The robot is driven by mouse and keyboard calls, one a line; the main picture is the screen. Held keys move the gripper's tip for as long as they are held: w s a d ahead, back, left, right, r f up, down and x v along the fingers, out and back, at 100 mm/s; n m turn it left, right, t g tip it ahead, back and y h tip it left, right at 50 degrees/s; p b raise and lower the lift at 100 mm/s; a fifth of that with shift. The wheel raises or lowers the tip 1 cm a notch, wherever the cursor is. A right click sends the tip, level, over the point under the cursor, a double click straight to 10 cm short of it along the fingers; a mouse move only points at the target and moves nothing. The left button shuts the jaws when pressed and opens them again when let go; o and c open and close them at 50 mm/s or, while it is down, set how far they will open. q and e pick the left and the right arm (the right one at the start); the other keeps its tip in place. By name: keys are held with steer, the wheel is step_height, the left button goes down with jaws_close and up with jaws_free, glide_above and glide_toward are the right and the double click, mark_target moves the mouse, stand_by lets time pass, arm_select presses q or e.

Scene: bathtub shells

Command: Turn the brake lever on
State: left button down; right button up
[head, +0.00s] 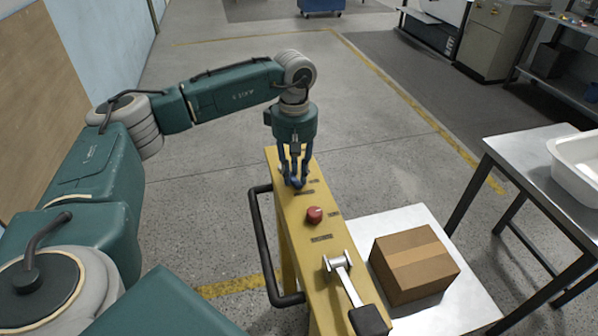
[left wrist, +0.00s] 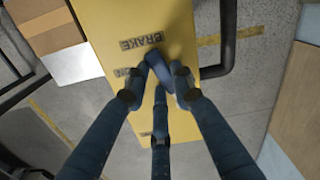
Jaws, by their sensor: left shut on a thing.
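My left gripper (head: 295,180) points down at the far end of the top of the yellow console (head: 297,225). In the left wrist view its blue fingers (left wrist: 158,92) are shut around a small blue piece, the brake lever (left wrist: 157,66), right beside the printed word BRAKE (left wrist: 141,41). The fingers cover much of this lever, so its exact angle is hard to tell. In the head view the lever is hidden by the fingers. My right gripper is not in view.
The console also carries a red button (head: 314,214) and a silver lever with a black grip (head: 341,272). A black rail (head: 262,235) runs along its left side. A cardboard box (head: 413,262) rests on a pale platform to the right, near a metal table (head: 510,150) with a white tub (head: 577,165).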

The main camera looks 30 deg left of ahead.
arm_select(q)
steer(key=m, duration=0.1)
steer(key=s+m+b, duration=0.1)
steer(key=m, duration=0.1)
steer(key=shift+s+a, duration=0.2)
steer(key=shift+a, duration=0.1)
steer(key=shift+s+a+r+m, duration=0.1)
steer(key=shift+m, duration=0.2)
steer(key=c, duration=1.4)
jaws_free()
steer(key=shift+c, duration=0.2)
steer(key=shift+r, duration=0.15)
step_height(320, 180, up, 12)
steer(key=shift+a, duration=0.1)
